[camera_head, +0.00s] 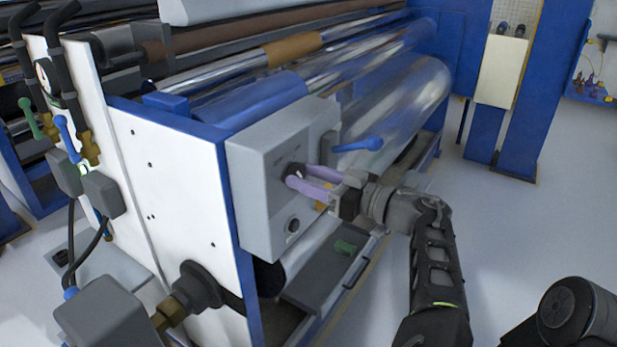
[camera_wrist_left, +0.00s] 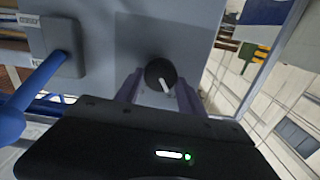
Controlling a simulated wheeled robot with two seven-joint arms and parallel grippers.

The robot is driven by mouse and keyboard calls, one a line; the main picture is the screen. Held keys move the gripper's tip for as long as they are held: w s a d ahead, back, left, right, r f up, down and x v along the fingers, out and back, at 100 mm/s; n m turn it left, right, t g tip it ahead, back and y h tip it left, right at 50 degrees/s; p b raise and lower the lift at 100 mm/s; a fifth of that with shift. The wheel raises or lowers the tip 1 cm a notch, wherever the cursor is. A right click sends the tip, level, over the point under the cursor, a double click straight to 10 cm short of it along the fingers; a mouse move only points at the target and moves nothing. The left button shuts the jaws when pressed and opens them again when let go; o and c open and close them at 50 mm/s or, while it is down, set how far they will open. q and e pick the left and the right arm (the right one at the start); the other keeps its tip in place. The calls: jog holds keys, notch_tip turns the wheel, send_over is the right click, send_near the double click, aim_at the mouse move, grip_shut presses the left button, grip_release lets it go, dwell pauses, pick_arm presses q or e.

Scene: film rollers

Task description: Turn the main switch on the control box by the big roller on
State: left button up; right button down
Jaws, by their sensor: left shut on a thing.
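The grey control box (camera_head: 262,210) is mounted at the end of the machine, beside the big roller (camera_head: 405,100). The main switch (camera_head: 295,169) is a black round knob on its front face. The wrist view shows the switch (camera_wrist_left: 160,74) with a white pointer mark slanting down to the right. My left gripper (camera_head: 298,175) has its two purple fingers on either side of the knob and is shut on it. The fingers partly hide the knob in the head view. My right gripper is out of view.
A blue lever (camera_head: 360,144) sticks out near the box's upper right and also shows in the wrist view (camera_wrist_left: 36,85). A second round black control (camera_head: 293,225) sits lower on the box. Clear grey floor (camera_head: 520,225) lies to the right.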

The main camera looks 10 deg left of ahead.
pick_arm(q)
jog(key=shift+c, duration=1.4)
jog(key=shift+m+b, duration=0.3)
jog(key=shift+m, duration=0.2)
jog(key=shift+w+m+b, duration=0.1)
jog(key=shift+m+b, duration=0.25)
jog(key=shift+m, duration=0.65)
jog(key=m, duration=0.2)
jog(key=shift+m, duration=0.3)
jog(key=m, duration=0.3)
jog(key=shift+w+m, duration=0.1)
jog(key=shift+m, duration=0.2)
jog(key=m+p, duration=0.1)
jog(key=m, duration=0.3)
jog(key=shift+f+m+p, duration=0.1)
jog(key=shift+m+p, duration=0.2)
jog(key=shift+m, duration=0.1)
